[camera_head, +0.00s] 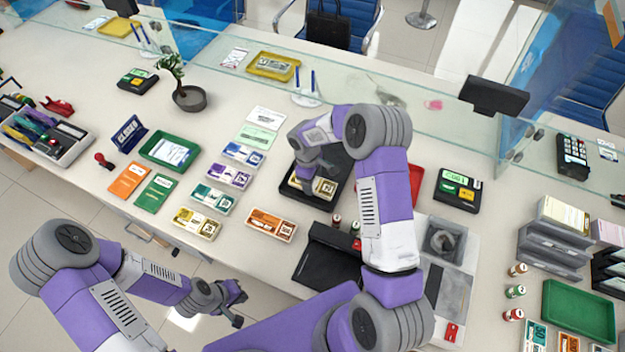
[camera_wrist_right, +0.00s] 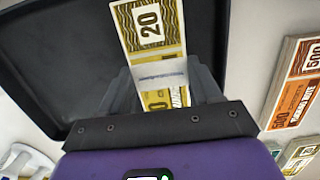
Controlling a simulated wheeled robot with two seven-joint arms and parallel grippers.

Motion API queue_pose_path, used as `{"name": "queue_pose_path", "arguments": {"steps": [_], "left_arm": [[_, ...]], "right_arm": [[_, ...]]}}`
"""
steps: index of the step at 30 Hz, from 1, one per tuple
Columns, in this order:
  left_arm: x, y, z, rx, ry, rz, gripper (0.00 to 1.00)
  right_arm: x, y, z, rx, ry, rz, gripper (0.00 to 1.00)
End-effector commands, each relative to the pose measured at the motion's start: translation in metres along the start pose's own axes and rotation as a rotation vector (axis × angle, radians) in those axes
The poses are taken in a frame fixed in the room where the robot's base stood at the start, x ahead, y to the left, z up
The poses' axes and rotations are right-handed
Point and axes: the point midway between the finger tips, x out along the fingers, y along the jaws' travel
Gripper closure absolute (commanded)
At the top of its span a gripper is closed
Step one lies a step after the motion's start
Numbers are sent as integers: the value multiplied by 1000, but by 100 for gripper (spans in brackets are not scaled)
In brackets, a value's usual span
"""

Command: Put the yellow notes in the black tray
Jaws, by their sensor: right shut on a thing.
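The black tray (camera_head: 318,204) lies flat on the counter near the middle of the head view. It fills the upper left of the right wrist view (camera_wrist_right: 60,62). A banded yellow note bundle marked 20 (camera_wrist_right: 150,30) is between the fingers of my right gripper (camera_wrist_right: 163,88), over the tray floor. The gripper is shut on it; in the head view the yellow notes (camera_head: 324,187) show inside the tray outline, partly hidden by my arm. Another yellow bundle (camera_head: 197,222) lies on the counter to the left. My left gripper (camera_head: 238,307) is empty, its fingers apart, at the counter's front edge.
An orange bundle (camera_head: 270,225) lies just left of the tray's front. Purple, blue and green bundles lie further left, by a green tray (camera_head: 172,150). A black pouch (camera_head: 328,258) lies in front. A card terminal (camera_head: 458,189) stands to the right.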

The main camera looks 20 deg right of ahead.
Motion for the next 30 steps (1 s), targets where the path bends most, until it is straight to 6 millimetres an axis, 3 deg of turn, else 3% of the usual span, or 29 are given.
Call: {"name": "queue_pose_path", "arguments": {"steps": [3, 4, 8, 20, 30], "left_arm": [[4, -2, 0, 0, 0, 0, 100], [3, -1, 0, 0, 0, 0, 100], [2, -1, 0, 0, 0, 0, 100], [-2, 1, 0, 0, 0, 0, 100], [-9, 4, 0, 0, 0, 0, 100]], "right_arm": [[5, 0, -1, 0, 0, 0, 75], [4, 0, 0, 0, 0, 0, 32], [3, 0, 0, 0, 0, -1, 12], [-4, 0, 0, 0, 1, 0, 11], [-73, 1, 0, 0, 3, 3, 11]]}}
